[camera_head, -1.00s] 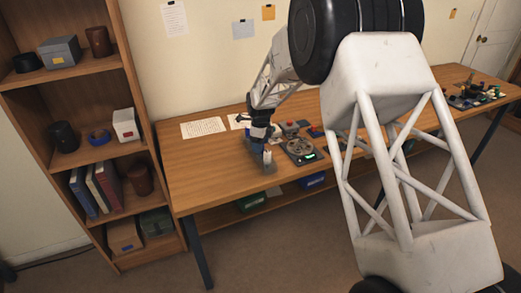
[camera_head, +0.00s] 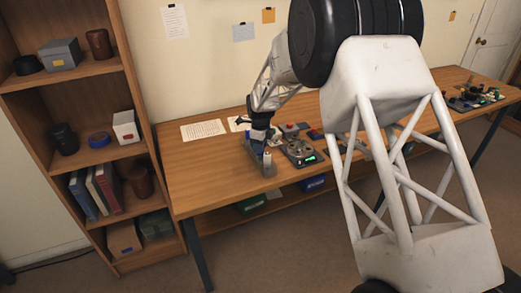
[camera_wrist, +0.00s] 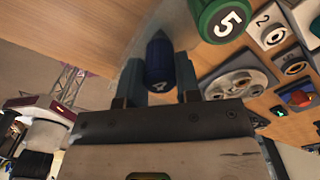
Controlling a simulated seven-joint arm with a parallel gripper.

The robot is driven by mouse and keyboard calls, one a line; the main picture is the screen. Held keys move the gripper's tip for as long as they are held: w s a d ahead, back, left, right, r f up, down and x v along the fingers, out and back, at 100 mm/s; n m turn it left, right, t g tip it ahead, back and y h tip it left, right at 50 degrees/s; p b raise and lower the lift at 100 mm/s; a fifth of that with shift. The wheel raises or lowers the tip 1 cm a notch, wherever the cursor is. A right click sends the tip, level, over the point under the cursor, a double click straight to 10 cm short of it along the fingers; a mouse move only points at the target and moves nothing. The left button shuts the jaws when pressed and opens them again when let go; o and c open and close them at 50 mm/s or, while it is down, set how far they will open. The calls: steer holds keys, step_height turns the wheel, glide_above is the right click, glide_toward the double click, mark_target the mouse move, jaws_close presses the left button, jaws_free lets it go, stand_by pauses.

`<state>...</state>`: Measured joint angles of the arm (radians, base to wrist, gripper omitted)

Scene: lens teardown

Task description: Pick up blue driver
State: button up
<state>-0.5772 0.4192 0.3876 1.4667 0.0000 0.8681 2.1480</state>
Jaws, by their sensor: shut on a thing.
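The blue driver (camera_wrist: 158,62) shows in the wrist view as a dark blue handle between my two fingers. My gripper (camera_wrist: 157,82) is shut on it. In the head view my gripper (camera_head: 258,138) is at the grey rack (camera_head: 262,168) near the left part of the bench. The driver's lower part is hidden in the wrist view, so I cannot tell whether it is clear of the rack. A green cap marked 5 (camera_wrist: 225,18) stands close to the right of my fingers in the wrist view.
A grey device with a green display (camera_head: 301,152) stands just right of the rack. Papers (camera_head: 204,128) lie at the back left of the wooden bench (camera_head: 205,170). The bench is clear left of the rack. A shelf unit (camera_head: 85,90) stands at the far left.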

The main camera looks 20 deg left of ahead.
steer(key=shift+r, duration=0.1)
steer(key=shift+r, duration=4.9)
steer(key=shift+d, duration=0.1)
steer(key=w+d+f+n, duration=0.1)
steer(key=w+d+n, duration=0.3)
steer(key=n, duration=0.9)
steer(key=w+d+f+n, duration=0.1)
steer(key=w+d+n, duration=0.3)
steer(key=d+n, duration=0.5)
steer(key=n, duration=0.3)
steer(key=shift+w+d+f+n, duration=0.25)
steer(key=shift+w+d+n, duration=0.05)
steer(key=shift+w+n, duration=0.1)
steer(key=shift+m, duration=0.3)
